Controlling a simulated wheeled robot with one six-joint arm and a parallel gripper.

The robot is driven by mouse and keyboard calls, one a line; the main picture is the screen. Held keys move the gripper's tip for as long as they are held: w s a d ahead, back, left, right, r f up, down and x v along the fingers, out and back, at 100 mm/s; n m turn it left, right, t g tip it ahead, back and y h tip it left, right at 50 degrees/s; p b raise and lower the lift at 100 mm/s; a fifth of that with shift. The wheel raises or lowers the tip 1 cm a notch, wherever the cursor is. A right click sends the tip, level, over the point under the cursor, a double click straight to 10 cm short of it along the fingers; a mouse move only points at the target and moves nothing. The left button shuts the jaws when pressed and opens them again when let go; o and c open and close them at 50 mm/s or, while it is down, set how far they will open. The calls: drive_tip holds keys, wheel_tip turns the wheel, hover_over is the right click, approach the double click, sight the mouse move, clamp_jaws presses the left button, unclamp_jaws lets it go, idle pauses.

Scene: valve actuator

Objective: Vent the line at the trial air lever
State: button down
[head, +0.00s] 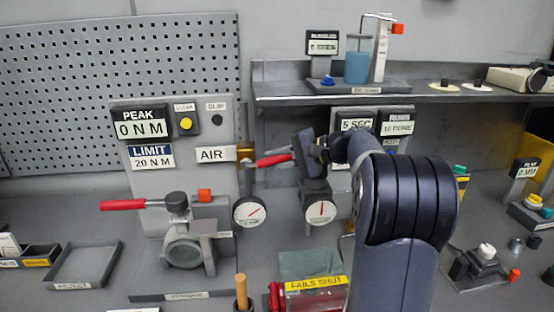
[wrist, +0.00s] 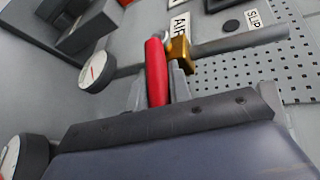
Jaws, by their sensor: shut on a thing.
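The trial air lever has a red handle (head: 273,160) beside the AIR label (head: 215,154) on the grey panel. Its brass valve body (head: 245,152) sits at the handle's left end. In the wrist view the red handle (wrist: 156,72) stands between my gripper's fingers, with the brass body (wrist: 179,52) just beside it. My gripper (head: 290,152) reaches in from the right and is shut on the red handle. The handle lies nearly level, tilted slightly. A gauge (head: 250,211) hangs below the valve, its red needle pointing up and right. My gripper's lower part is partly hidden by its own body.
A second red-handled lever (head: 125,204) is on the valve at the left. Another gauge (head: 320,212) hangs just below my gripper. A shelf (head: 430,92) runs above my arm. A FAILS SHUT box (head: 315,285) stands below. An empty tray (head: 84,265) lies at left.

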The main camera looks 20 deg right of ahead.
drive_tip(key=c, duration=1.3)
unclamp_jaws()
drive_tip(key=b+v, duration=0.1)
drive_tip(key=v, duration=0.9)
drive_tip(key=shift+s+d, duration=0.2)
drive_tip(key=shift+d, duration=0.15)
